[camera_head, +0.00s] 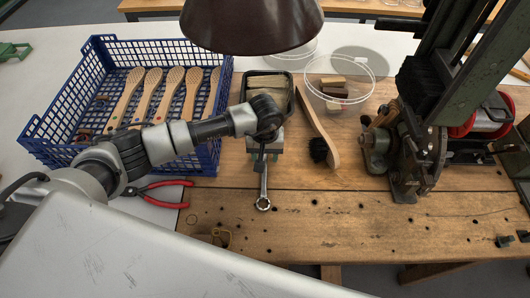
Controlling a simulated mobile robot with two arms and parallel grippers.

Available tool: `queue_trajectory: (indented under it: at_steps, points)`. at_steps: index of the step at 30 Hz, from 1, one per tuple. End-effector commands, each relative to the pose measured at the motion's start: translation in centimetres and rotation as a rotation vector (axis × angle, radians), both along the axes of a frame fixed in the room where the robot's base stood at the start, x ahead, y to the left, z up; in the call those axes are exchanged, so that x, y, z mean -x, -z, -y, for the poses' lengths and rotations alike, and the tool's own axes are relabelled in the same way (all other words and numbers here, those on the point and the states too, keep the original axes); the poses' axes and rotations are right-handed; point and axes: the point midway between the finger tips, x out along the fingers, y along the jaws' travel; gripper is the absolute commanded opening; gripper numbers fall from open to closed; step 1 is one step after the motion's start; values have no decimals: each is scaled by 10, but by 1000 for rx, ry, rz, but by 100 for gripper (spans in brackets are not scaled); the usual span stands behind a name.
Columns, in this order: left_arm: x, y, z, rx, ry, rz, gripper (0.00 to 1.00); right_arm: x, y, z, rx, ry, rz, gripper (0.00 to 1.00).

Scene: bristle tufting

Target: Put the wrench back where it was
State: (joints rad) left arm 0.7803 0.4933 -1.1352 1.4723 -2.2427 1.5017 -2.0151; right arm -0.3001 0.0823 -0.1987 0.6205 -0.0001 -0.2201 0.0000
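The wrench (263,188) is metallic, with its ring end pointing toward the front of the wooden bench. Its upper part is hidden by my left gripper (262,152), whose dark narrow fingers are close together around its shaft. The gripper appears shut on the wrench. I cannot tell whether the ring end touches the bench top or hangs just above it. A grey metal block (278,143) shows right behind the fingers. My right gripper is not in view.
A blue crate (207,158) with wooden brush bodies stands left, red-handled pliers (165,185) in front. Behind the gripper is a tray (290,98) of blocks; right are a hand brush (318,147), a clear dish (340,100) and a green machine (405,150). The front bench is mostly clear.

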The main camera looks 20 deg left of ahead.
Motion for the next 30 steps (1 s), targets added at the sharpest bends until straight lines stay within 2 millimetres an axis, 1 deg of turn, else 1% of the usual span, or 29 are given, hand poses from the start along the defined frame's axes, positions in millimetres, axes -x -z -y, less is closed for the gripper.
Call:
queue_trajectory:
  at_steps: [6, 9, 11, 14, 21, 24, 27, 30]
  points:
    - [0, 0, 0, 0, 0, 0, 46, 0, 0, 0, 0, 0, 0, 0]
    - [0, -5, 0, 0, 0, -1, 46, 0, -6, -1, -1, 0, 0, 0]
    - [-1, -9, 0, 0, 0, 3, 46, 0, -1, -1, -1, 0, 0, 0]
    - [-1, -26, -1, 0, 1, 5, 46, 0, 2, -1, -2, 0, 0, 0]
    - [-1, -79, 0, -2, 2, 6, 46, 0, 13, -4, -5, 0, -1, 0]
    - [-1, -97, -1, -1, 0, 5, 46, 0, 16, -4, -5, 0, -1, 0]
    - [-1, -111, 0, -1, 1, 3, 46, 0, 18, -4, -5, 0, -1, 0]
    - [-1, -119, 0, 0, -1, 2, 46, 0, 19, -4, -5, 0, -1, 0]
